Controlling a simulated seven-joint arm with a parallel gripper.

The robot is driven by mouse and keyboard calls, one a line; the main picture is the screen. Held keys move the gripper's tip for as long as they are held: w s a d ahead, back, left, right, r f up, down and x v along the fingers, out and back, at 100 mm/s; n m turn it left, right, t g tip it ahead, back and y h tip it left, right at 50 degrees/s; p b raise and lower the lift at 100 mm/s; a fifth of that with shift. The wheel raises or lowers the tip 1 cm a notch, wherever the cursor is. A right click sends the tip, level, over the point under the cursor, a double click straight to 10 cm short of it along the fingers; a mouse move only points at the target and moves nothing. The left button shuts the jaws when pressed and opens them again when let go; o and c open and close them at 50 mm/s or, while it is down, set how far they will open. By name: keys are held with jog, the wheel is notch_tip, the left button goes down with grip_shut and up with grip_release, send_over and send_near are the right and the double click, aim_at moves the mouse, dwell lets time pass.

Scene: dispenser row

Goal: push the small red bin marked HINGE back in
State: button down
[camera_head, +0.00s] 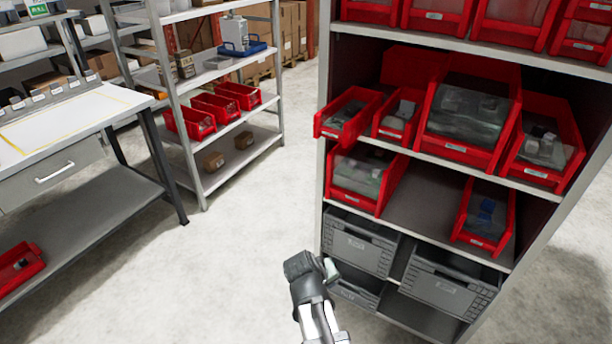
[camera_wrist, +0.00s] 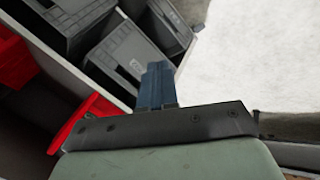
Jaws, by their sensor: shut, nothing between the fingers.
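Several red bins sit on the shelf unit at the right of the head view. Their labels are too small to read, so I cannot confirm which is marked HINGE. One small red bin (camera_head: 347,113) at the left end of the middle shelf sticks out past the shelf's front edge, farther than its neighbours, with grey contents inside. My gripper (camera_wrist: 157,70) is shut and empty in the wrist view. In the head view my gripper (camera_head: 312,268) is below and in front of that bin, beside the lower grey crates, apart from the bin.
A small red bin (camera_head: 398,118) stands close beside the protruding one. A larger red bin (camera_head: 365,180) is on the shelf below. Grey crates (camera_head: 358,243) fill the bottom. A workbench (camera_head: 90,210) and another rack (camera_head: 228,125) stand left. The floor between is clear.

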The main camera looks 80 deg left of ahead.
jog(key=s+a+r+n+t+y, duration=0.1)
jog(key=s+a+r+n+y, duration=0.1)
jog(key=a+r, duration=0.35)
jog(key=s+a+r+n+t+y, duration=0.1)
jog(key=s+a+r+n, duration=0.15)
jog(key=r, duration=0.55)
jog(key=n+t+y, duration=0.6)
jog(key=n, duration=1)
send_near(330, 134)
jog(key=s+d, duration=0.2)
jog(key=d, duration=0.1)
jog(key=w+a+n, duration=0.2)
jog(key=w+a, duration=0.1)
jog(key=w+a+n, duration=0.2)
jog(key=w+a, duration=0.1)
jog(key=a, duration=0.1)
jog(key=shift+w, duration=0.2)
